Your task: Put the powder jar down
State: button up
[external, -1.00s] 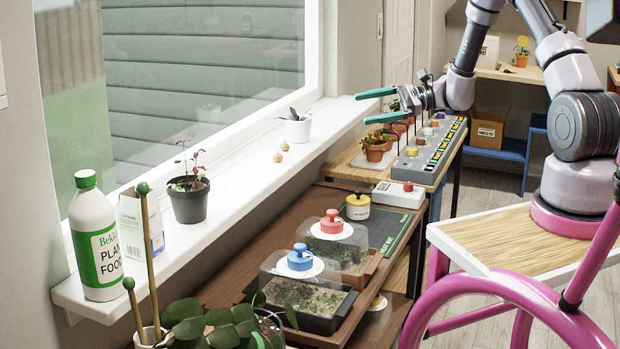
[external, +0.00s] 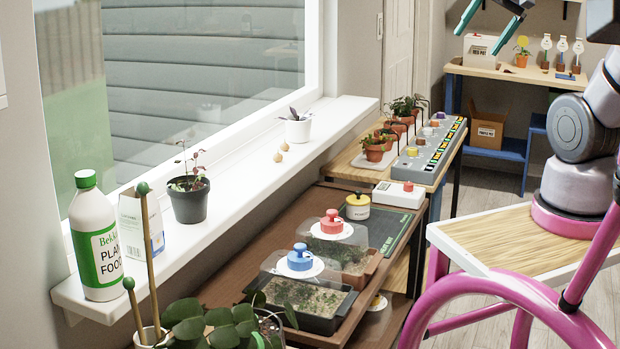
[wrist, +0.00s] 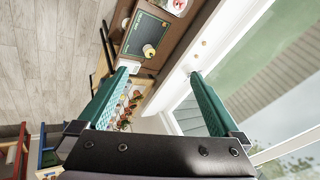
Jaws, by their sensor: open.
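The powder jar (external: 358,206), a small cream jar with a yellow lid, stands upright on the dark green mat (external: 388,243) on the brown bench top. In the wrist view the jar (wrist: 149,51) shows from above, with the mat (wrist: 147,32) beside it. My gripper (external: 480,38) is high at the top of the external view, well apart from the jar, with its green fingers spread and nothing between them. In the wrist view my gripper (wrist: 161,73) is also open and empty.
Two clear-lidded seed trays with a blue knob (external: 300,258) and a red knob (external: 332,222) stand left of the mat. A white box with a red button (external: 399,194) is close behind the jar. Potted plants and a grey control panel (external: 425,150) stand beyond.

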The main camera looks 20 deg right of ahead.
jog(key=shift+s+d+r+t+h, duration=0.35)
jog(key=shift+s+d+t, duration=0.1)
jog(key=shift+s+d, duration=0.15)
jog(key=shift+s+d+r+t+h, duration=0.25)
jog(key=shift+s+d+r+t, duration=0.1)
jog(key=shift+s+d+t, duration=0.25)
jog(key=shift+a, duration=0.1)
dwell(0.4)
